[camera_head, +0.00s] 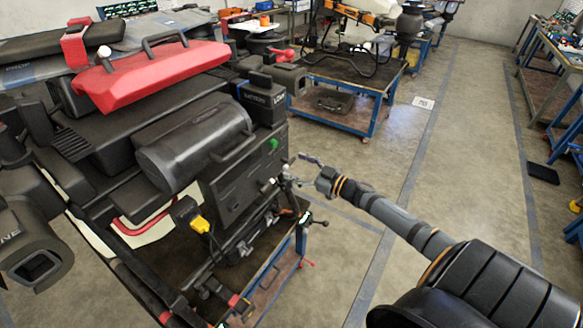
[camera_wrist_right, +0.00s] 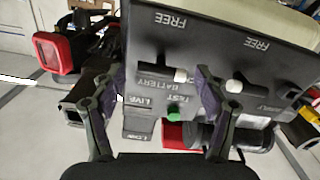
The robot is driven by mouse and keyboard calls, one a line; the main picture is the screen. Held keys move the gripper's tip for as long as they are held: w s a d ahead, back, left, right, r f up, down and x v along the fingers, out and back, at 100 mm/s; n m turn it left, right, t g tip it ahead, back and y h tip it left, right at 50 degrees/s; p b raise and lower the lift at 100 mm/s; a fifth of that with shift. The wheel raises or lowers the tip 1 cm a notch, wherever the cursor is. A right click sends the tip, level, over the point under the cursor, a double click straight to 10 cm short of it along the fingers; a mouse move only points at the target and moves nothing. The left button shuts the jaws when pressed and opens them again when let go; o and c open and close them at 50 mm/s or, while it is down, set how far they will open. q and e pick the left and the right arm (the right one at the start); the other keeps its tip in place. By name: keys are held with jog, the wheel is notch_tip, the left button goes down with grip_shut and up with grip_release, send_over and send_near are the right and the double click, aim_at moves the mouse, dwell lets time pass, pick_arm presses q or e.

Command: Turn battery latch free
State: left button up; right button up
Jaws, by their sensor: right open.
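The spray drone's dark panel (camera_head: 235,185) faces right in the head view. In the right wrist view, the panel (camera_wrist_right: 215,45) has printed words including FREE, BATTERY, TEST and LIVE. A white-tipped latch (camera_wrist_right: 180,75) sits beside the word BATTERY, and a second white-tipped latch (camera_wrist_right: 233,86) sits to its right. A green button (camera_wrist_right: 173,113) is below them. My right gripper (camera_head: 300,171) is open in front of the panel. In its wrist view, its fingers (camera_wrist_right: 160,75) stand on both sides of the BATTERY latch; contact cannot be told. My left gripper is not in view.
A red cover with handles (camera_head: 155,75) and a dark cylinder (camera_head: 195,145) are on the drone. A yellow connector (camera_head: 200,224) is low on it. A blue-framed cart (camera_head: 372,105) stands behind. The floor at right is mostly free.

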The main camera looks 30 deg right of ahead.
aim_at(286, 162)
jog(key=shift+x, duration=1.05)
jog(key=shift+a, duration=0.1)
jog(key=shift+r, duration=0.1)
jog(key=c, duration=1.1)
